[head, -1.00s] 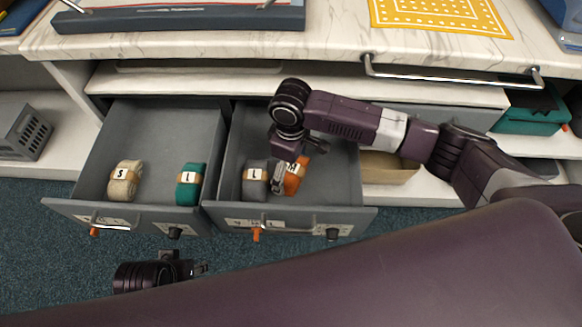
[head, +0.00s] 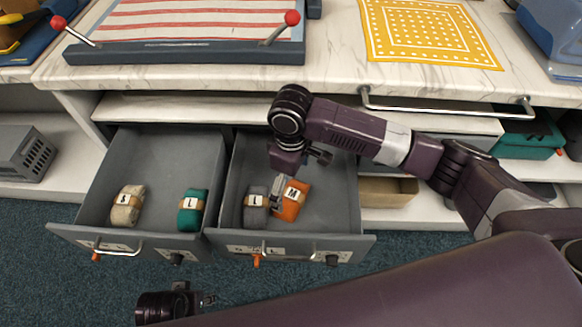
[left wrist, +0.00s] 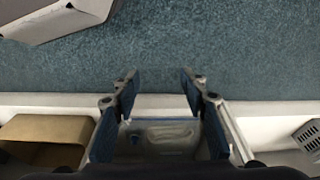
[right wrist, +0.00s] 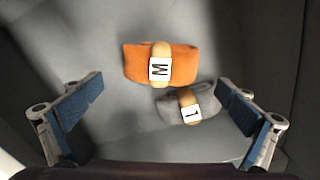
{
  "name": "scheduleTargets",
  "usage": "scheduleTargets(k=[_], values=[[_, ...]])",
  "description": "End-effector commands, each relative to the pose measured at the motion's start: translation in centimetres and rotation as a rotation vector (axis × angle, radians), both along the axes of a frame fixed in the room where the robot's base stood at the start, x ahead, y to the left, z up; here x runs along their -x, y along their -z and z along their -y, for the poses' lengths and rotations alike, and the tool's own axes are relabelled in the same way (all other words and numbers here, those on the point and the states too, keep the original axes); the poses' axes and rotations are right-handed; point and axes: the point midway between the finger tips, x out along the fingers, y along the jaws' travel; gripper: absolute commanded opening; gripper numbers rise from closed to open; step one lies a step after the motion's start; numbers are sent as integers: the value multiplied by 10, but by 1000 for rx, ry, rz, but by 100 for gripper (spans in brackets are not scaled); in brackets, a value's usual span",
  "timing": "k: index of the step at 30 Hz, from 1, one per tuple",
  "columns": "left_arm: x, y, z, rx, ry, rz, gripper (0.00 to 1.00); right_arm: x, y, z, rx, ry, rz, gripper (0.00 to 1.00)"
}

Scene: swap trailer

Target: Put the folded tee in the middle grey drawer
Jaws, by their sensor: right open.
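An orange folded tee with an M label (head: 292,203) lies in the right-hand open grey drawer (head: 335,190), beside a grey folded tee with an L label (head: 256,199). In the right wrist view the orange tee (right wrist: 180,64) and the grey tee (right wrist: 178,105) lie close together on the drawer floor. My right gripper (head: 285,185) is over this drawer; its fingers (right wrist: 160,90) are spread wide, with nothing between them. My left gripper (head: 206,300) is low in front of the drawers, and its fingers (left wrist: 158,76) are apart and empty.
The left open drawer (head: 135,165) holds a beige roll labelled S (head: 128,206) and a teal one labelled L (head: 192,208). A marble-look counter (head: 335,60) overhangs behind. A cardboard box (head: 388,191) and a teal case (head: 528,137) are on shelves at right.

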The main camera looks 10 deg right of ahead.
Motion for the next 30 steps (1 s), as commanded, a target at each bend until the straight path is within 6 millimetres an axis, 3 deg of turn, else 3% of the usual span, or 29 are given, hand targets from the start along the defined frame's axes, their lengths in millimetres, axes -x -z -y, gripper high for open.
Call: scheduleTargets(k=[6, 12, 30], values=[[9, 30, -1, -2, 3, -20, 40, -1, -35, 0, -1, -1, 2, 100], [15, 48, -2, -2, 4, -29, 40, 0, -53, -1, -1, -1, 1, 100], [18, 55, -2, -3, 5, -30, 40, 0, -59, -1, -1, -1, 0, 100]])
